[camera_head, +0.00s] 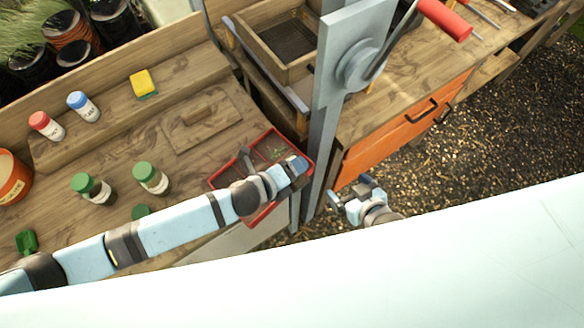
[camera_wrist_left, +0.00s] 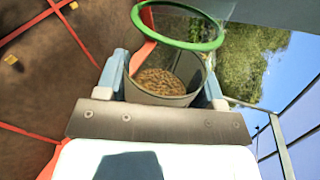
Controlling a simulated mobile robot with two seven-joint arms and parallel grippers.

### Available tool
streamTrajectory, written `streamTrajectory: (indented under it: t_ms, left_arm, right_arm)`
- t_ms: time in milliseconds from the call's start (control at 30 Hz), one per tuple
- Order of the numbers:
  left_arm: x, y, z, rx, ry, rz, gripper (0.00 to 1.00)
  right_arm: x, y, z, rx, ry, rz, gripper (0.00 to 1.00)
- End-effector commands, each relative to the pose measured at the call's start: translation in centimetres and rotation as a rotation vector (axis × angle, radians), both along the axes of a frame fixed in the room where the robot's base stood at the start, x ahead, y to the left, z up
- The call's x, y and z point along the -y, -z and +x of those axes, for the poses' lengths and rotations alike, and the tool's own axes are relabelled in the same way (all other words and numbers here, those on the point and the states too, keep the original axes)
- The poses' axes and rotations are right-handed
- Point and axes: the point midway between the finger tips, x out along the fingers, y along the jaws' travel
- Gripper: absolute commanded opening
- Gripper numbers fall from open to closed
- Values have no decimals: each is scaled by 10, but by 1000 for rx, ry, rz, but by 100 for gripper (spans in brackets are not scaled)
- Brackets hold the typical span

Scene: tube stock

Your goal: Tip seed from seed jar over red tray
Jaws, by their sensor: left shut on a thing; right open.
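My left gripper (camera_head: 297,166) is over the right part of the red tray (camera_head: 293,144). In the left wrist view it is shut on the seed jar (camera_wrist_left: 188,48), a clear jar with a green rim. Brown seed (camera_wrist_left: 160,82) lies inside, towards the jar's base between the fingers; no falling seed shows. The jar's mouth is uncovered. In the head view I cannot make out the jar behind my gripper and arm. The tray's red edges and dividers (camera_wrist_left: 72,30) show at left in the wrist view. My right gripper (camera_head: 358,190) is open and empty, right of the grey post.
A grey post (camera_head: 335,80) with a red-handled crank stands just right of the tray. Green-capped jars (camera_head: 151,178) and red- and blue-capped bottles (camera_head: 83,106) stand on the bench at left. A yellow sponge (camera_head: 143,82) lies on the ledge behind.

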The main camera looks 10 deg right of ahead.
Motion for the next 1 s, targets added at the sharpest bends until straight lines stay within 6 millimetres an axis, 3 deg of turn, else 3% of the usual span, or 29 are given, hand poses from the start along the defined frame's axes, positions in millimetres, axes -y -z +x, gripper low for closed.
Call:
streamTrajectory:
  t_ms: [100, 333, 700, 833, 1000]
  left_arm:
    - [1, -5, -2, 131, -1, 51, 31]
    - [1, -16, -1, 458, -1, 186, 31]
    - [0, -38, 0, 1043, -2, 429, 31]
    - [0, -46, 0, 1166, -2, 481, 31]
    - [0, -51, 0, 1197, -2, 494, 31]
  right_arm:
    - [10, 16, -3, -17, 30, -7, 92]
    - [3, 25, -5, -11, 16, -2, 92]
    - [-2, 66, -5, -15, -6, 2, 92]
    - [-5, 70, -2, -14, -11, 6, 92]
    - [-8, 65, -2, -11, -16, 10, 92]
